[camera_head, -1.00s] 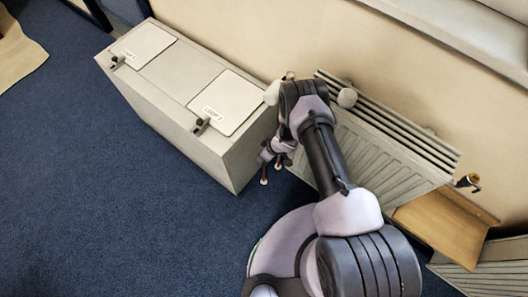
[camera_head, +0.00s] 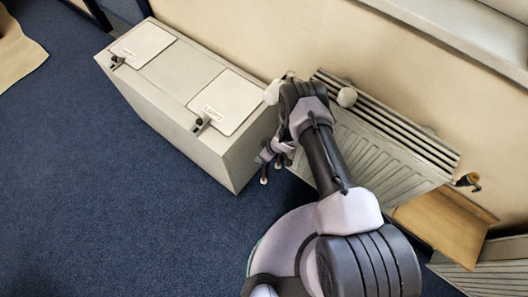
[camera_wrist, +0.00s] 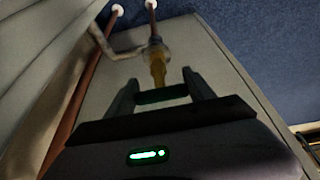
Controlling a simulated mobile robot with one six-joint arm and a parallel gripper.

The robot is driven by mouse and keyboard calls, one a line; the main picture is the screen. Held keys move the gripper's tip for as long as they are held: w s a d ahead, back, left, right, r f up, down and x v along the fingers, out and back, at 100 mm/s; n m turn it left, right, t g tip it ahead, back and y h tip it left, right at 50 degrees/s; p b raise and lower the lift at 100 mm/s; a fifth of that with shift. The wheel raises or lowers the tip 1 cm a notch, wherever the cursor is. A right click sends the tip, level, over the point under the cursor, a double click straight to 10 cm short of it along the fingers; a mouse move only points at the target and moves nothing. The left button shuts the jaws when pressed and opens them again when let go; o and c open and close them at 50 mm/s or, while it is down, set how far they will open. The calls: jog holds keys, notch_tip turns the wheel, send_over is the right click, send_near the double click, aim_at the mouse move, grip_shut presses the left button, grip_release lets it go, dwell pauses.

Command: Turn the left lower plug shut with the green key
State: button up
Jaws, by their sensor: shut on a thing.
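In the wrist view my gripper (camera_wrist: 162,90) is shut on the green key (camera_wrist: 163,96), a dark green bar between the two fingers. Straight beyond the key is a brass-coloured fitting (camera_wrist: 158,70), in line with it. They look close together, but I cannot tell whether the key is seated on the plug. In the head view my gripper (camera_head: 277,150) is small and partly hidden by my wrist, between the cabinet and radiator; the key cannot be made out.
Copper pipes (camera_wrist: 85,98) with white round collars (camera_wrist: 117,10) run beside the fitting. The white radiator (camera_head: 375,150) stands close on the right, the grey cabinet (camera_head: 165,120) on the left. Blue carpet (camera_head: 110,220) is clear in front.

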jog(key=shift+f, duration=0.7)
dwell(0.3)
jog(key=shift+r+m+t+p, duration=0.1)
jog(key=shift+m+t+p, duration=0.2)
jog(key=shift+m+p, duration=0.6)
jog(key=shift+m+h+p, duration=0.3)
jog(key=shift+p, duration=0.05)
jog(key=shift+m+p, duration=0.5)
jog(key=shift+p, duration=0.1)
jog(key=shift+f+m+t+h+p, duration=0.2)
jog(key=shift+m+t+h+p, duration=0.15)
jog(key=shift+m, duration=0.35)
